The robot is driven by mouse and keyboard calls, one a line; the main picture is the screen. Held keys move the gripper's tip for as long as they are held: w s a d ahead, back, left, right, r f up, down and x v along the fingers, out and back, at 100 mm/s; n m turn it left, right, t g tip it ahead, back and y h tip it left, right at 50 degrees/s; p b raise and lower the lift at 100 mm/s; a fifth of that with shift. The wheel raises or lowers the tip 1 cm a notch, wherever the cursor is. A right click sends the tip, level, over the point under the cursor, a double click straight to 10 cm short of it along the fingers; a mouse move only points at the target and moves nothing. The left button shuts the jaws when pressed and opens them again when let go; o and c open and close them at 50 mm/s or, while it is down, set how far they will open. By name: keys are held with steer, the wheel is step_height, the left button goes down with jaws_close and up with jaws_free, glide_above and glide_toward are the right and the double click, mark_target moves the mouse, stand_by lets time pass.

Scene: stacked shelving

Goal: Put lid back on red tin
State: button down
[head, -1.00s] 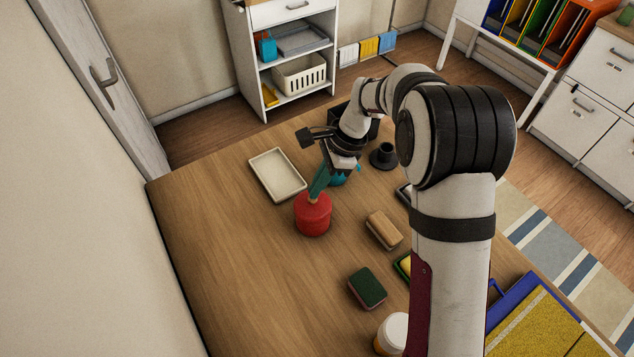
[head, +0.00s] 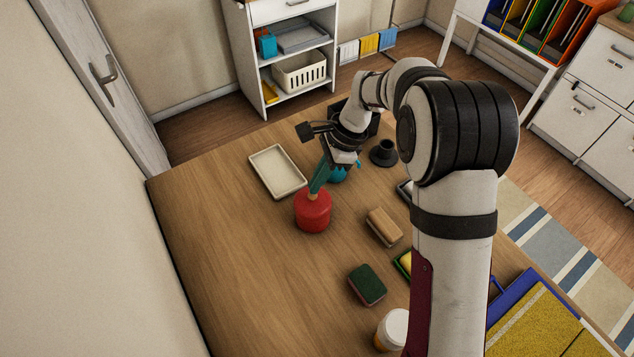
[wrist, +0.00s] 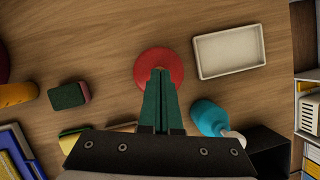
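The red tin (head: 313,216) stands upright on the table, left of my arm. Its round red top, which looks like the lid (wrist: 146,64), covers it in the wrist view. I cannot tell whether the lid sits fully down on the tin. My gripper (head: 316,190) reaches down to the top centre of the tin with its green fingers. In the wrist view the fingers (wrist: 160,72) are close together over the middle of the red disc. They look shut on the lid's small knob, which they hide.
A cream tray (head: 278,173) lies behind the tin to the left. A teal bottle (wrist: 208,117) stands close to my gripper. A wooden brush (head: 384,227), a green sponge (head: 367,285) and a white-lidded jar (head: 392,330) lie to the right and front. The table left of the tin is clear.

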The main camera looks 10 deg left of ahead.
steer(key=shift+r, duration=2.85)
steer(key=s+d+r+n+t+h, duration=0.1)
steer(key=s+d+r+n, duration=0.45)
steer(key=s+d, duration=0.8)
steer(key=s, duration=0.6)
steer(key=s+d+f+n+h, duration=0.1)
steer(key=s+d, duration=0.1)
steer(key=s, duration=0.5)
steer(key=shift+d+t, duration=0.25)
steer(key=shift+t, duration=0.15)
steer(key=shift+w+f+n, duration=0.1)
steer(key=shift+n, duration=0.15)
